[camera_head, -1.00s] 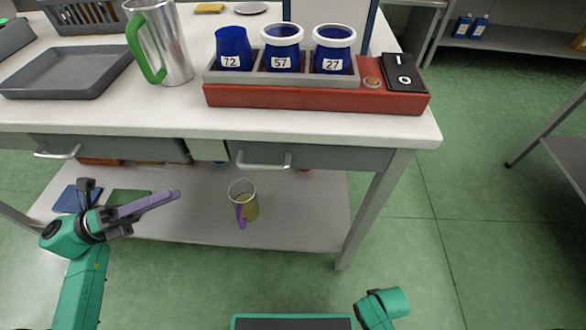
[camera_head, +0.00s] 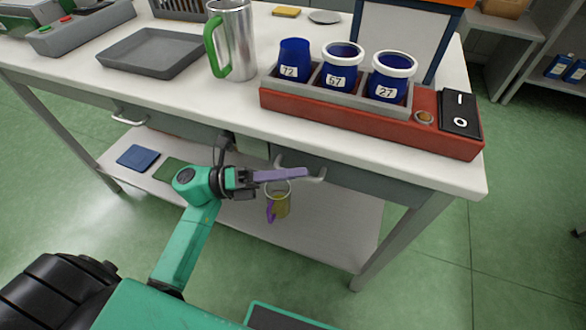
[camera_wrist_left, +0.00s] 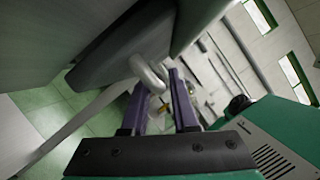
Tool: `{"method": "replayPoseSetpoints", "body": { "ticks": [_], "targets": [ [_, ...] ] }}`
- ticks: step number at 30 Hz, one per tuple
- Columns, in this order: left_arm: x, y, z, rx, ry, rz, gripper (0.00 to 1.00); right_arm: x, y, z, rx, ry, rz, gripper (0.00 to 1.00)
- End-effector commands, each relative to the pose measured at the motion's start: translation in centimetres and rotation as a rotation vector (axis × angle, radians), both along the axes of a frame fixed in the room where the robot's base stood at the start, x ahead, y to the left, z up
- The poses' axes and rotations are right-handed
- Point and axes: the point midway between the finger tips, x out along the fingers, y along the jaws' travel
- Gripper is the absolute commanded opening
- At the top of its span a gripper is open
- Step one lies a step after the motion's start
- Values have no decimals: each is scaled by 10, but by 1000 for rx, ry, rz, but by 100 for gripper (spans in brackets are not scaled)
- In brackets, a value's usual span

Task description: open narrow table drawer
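The white-topped table has two grey drawers under its top. The right drawer (camera_head: 362,180) looks shut. Its light bow handle (camera_head: 316,176) is partly hidden by my left gripper. My left gripper (camera_head: 300,174), with purple fingers, is at this handle. In the left wrist view the two fingers (camera_wrist_left: 158,82) stand apart, and the handle (camera_wrist_left: 149,73) lies at their tips, seemingly between them. I cannot tell whether they touch it. The left drawer, with its handle (camera_head: 130,118), also looks shut. I cannot tell which drawer is narrower. My right gripper is out of view.
On the table top (camera_head: 225,98) stand a red holder (camera_head: 370,127) with blue cups, a metal jug (camera_head: 238,45) with a green handle, and a grey tray (camera_head: 150,50). A yellowish jug (camera_head: 281,203) stands on the lower shelf (camera_head: 335,225). Green floor is free at right.

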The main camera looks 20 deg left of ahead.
Motion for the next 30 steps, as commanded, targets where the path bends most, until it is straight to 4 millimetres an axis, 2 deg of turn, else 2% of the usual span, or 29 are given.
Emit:
{"method": "replayPoseSetpoints", "body": {
  "ticks": [6, 8, 9, 30],
  "targets": [
    [0, -1, 0, 0, 0, 0, 27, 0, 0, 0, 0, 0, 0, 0],
    [0, 0, 0, 0, 0, 0, 4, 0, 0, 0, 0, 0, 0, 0],
    [0, 0, 0, 0, 0, 0, 0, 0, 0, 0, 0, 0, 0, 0],
    [0, 0, -1, 2, 1, 1, 0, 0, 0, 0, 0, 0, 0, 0]
  ]
}}
